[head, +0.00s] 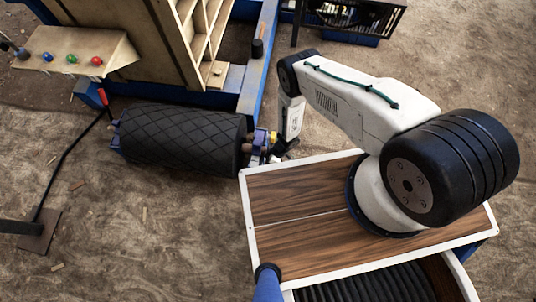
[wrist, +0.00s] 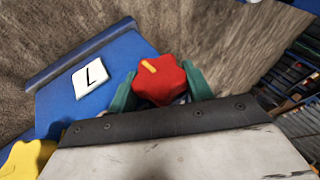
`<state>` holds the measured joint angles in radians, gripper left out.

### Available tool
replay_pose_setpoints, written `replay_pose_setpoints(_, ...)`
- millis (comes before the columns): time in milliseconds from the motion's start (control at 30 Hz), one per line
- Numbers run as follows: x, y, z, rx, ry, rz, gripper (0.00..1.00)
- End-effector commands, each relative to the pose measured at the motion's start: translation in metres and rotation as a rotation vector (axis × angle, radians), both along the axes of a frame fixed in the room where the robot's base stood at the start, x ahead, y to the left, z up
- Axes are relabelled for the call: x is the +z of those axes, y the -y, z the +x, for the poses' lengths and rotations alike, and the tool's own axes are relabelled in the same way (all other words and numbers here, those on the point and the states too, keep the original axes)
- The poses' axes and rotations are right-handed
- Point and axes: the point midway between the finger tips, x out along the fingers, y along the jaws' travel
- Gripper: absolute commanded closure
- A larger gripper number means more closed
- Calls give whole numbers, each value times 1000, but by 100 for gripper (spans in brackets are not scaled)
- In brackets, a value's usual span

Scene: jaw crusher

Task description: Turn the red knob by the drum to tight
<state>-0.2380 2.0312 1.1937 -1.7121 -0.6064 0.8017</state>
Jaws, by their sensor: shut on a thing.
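The red knob (wrist: 165,86) is a lobed knob with a yellow-orange pointer mark near its upper-left edge in the wrist view. My gripper (wrist: 160,78) has one green finger on each side of it and is shut on it. A blue plate (wrist: 55,105) beside it carries a white label (wrist: 90,77) with a black mark like an L. In the head view the black ribbed drum (head: 180,140) lies left of my gripper (head: 278,150). I cannot make out the red knob there, and I cannot read a tight mark.
A yellow knob (wrist: 25,160) shows at the lower left of the wrist view. A blue machine frame (head: 258,65) stands behind the drum. A panel (head: 75,50) with coloured buttons and a red-handled lever (head: 103,98) are at the left. Open dirt floor lies in front of the drum.

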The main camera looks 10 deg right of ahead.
Motion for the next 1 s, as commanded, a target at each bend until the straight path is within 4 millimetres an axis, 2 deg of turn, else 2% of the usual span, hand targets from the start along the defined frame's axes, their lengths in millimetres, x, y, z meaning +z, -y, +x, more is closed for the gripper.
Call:
replay_pose_setpoints(233,0,0,-1,5,-91,32,73)
replay_pose_setpoints(567,1,3,-1,2,-102,33,73)
replay_pose_setpoints(600,1,3,-1,1,-102,33,44)
replay_pose_setpoints(667,1,3,-1,2,-102,32,28)
replay_pose_setpoints(1000,3,4,2,1,-98,31,28)
